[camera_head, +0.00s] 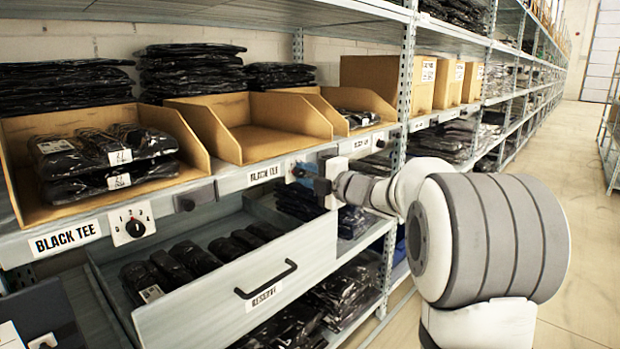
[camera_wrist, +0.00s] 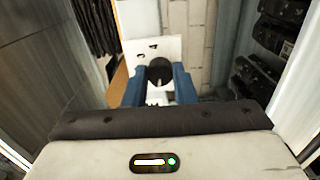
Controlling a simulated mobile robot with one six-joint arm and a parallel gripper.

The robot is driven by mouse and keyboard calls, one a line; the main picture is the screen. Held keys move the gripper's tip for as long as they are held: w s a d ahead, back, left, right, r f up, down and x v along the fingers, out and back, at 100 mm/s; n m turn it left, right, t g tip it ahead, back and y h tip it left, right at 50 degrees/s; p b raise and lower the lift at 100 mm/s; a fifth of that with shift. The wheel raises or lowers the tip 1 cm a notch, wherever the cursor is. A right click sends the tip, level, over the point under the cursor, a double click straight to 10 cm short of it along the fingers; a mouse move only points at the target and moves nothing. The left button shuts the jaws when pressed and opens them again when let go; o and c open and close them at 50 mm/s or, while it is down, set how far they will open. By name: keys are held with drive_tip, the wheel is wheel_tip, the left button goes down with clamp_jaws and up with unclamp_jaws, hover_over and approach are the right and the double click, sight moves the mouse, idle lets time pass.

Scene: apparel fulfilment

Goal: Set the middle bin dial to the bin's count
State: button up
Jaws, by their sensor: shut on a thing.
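The middle bin (camera_head: 265,135) is an open cardboard tray; its visible floor is bare and I see no packets in it. A BLACK TEE label (camera_head: 265,174) is on the shelf edge below it. My gripper (camera_head: 303,176) is at the shelf edge right of that label. In the wrist view my gripper's blue fingers (camera_wrist: 160,84) are shut on the dark round knob (camera_wrist: 160,69) of the middle bin dial. The dial's white plate (camera_wrist: 146,46) shows behind them with a few dark marks, too small to read. The knob's pointer direction cannot be told.
The left bin (camera_head: 60,213) holds black bagged tees; its numbered dial (camera_head: 133,223) is on the shelf edge. The right bin (camera_head: 352,100) holds a black packet. Below, an open RESERVE drawer (camera_head: 225,285) with several dark packets juts out. The aisle (camera_head: 575,200) at right is clear.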

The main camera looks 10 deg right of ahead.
drive_tip(key=shift+r, duration=0.2)
drive_tip(key=o, duration=0.9)
drive_tip(key=shift+f, duration=0.1)
drive_tip(key=shift+o, duration=0.4)
drive_tip(key=p+v, duration=0.1)
drive_tip(key=v, duration=0.6)
drive_tip(key=shift+s+d, duration=0.25)
